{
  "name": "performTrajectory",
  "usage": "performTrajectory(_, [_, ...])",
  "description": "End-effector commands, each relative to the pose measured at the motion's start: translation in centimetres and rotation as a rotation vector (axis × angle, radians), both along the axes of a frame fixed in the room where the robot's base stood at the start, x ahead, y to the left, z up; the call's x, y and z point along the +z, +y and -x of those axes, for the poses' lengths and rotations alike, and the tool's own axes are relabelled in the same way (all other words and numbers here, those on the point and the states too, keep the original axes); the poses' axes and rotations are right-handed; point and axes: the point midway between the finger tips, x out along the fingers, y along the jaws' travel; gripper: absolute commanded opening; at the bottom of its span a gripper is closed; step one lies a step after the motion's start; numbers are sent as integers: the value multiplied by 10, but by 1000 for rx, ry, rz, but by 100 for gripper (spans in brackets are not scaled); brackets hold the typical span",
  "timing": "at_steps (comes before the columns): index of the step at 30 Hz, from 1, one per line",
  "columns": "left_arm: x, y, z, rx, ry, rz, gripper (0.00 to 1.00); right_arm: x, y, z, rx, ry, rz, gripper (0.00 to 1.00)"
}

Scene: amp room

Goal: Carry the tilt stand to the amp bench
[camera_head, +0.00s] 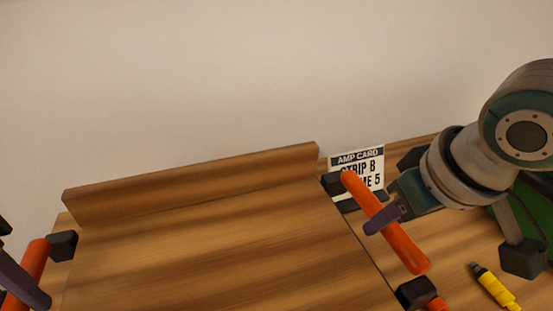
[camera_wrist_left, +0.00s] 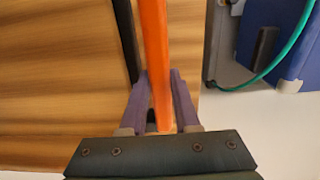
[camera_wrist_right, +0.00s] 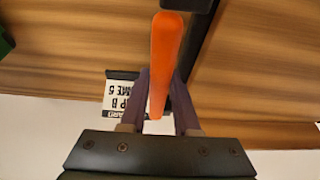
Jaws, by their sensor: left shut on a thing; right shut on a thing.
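The tilt stand (camera_head: 215,245) is a wide wooden board with a raised ledge along its far edge and an orange bar handle on black mounts at each side. My right gripper (camera_head: 384,217) is shut on the right handle (camera_head: 405,245); the right wrist view shows that handle (camera_wrist_right: 165,60) between its purple fingers. My left gripper (camera_head: 27,283), partly cut off at the left edge, is shut on the left handle, which also shows in the left wrist view (camera_wrist_left: 155,50). The wooden amp bench (camera_head: 400,152) shows behind and beside the stand. I cannot tell whether they touch.
A white amp card (camera_head: 357,165) stands just beyond the stand's far right corner, partly hidden by the right handle. A yellow-handled tool (camera_head: 493,287) lies at the lower right. A green object (camera_head: 530,225) is behind my right arm. A blue case (camera_wrist_left: 275,45) with a green cable shows in the left wrist view.

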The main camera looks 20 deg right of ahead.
Motion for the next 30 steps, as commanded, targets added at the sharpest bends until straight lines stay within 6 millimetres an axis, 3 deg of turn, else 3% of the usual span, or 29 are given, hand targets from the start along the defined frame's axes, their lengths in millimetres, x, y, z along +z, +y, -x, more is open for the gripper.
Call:
performTrajectory(14, [-3,0,-1,0,-4,1,0,-2,0,-2,0,-8,0,0])
performTrajectory(30, [-34,0,-1,0,-4,1,0,-33,0,-2,0,-8,-1,0])
